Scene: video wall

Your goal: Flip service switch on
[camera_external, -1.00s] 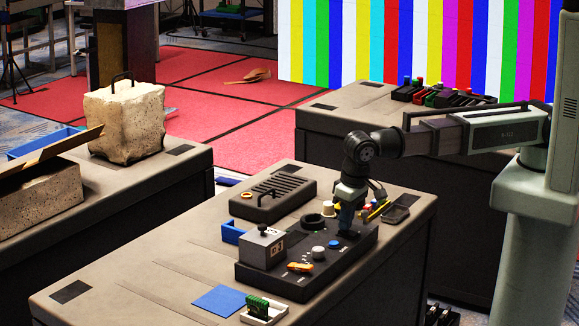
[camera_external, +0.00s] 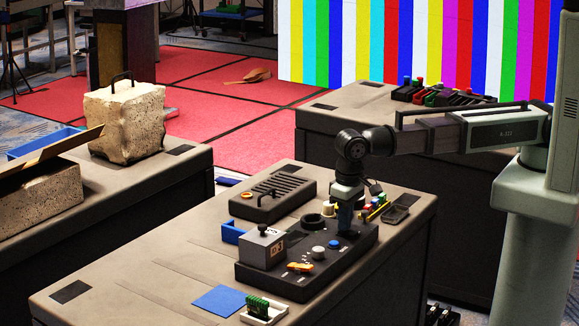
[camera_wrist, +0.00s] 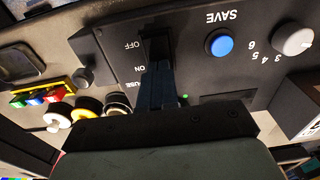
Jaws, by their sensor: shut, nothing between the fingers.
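The service switch is at the far right end of the black control panel (camera_external: 318,285). In the wrist view, the panel (camera_wrist: 200,60) has printed OFF and ON labels beside a dark switch area (camera_wrist: 156,45). My gripper (camera_wrist: 157,80) is shut and empty, with its fingers over that area. The fingers hide much of the switch, so its position and any contact cannot be told. In the external view, my gripper (camera_external: 346,232) points down at the panel's right end.
A blue SAVE button (camera_wrist: 219,43) and a grey numbered knob (camera_wrist: 293,41) sit beside the switch. A small green light (camera_wrist: 185,97) shows near the fingers. A grey box (camera_external: 262,248) stands on the panel's left end. A black ribbed case (camera_external: 273,198) lies behind the panel.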

